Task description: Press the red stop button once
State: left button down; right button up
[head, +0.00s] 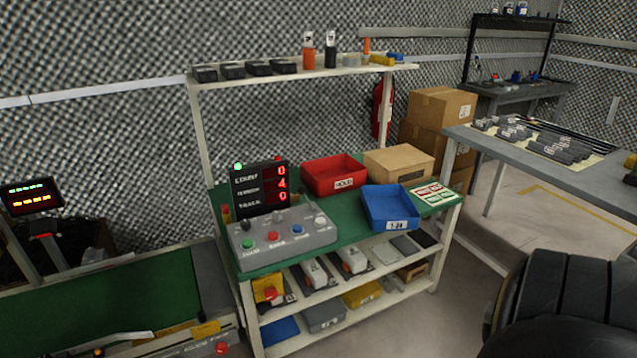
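A grey control box (285,241) sits on the front left of the green-topped bench. Its sloped face carries a green button (248,244), a red button (273,236), a blue button (297,229) and a pale button (320,221) in a row. The labels below them are too small to read surely. Another red button (270,293) sits on a yellow box (262,284) under the bench top. A third red button (221,349) is low on the conveyor's side. Neither of my grippers is in view.
A display (260,189) with red digits 0, 4, 0 stands behind the control box. A red bin (334,168), a blue bin (390,226) and a cardboard box (398,157) share the bench. A green conveyor (110,307) lies left. A grey table (590,180) stands right.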

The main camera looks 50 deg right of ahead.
aim_at(272, 236)
jog(key=z, duration=1.35)
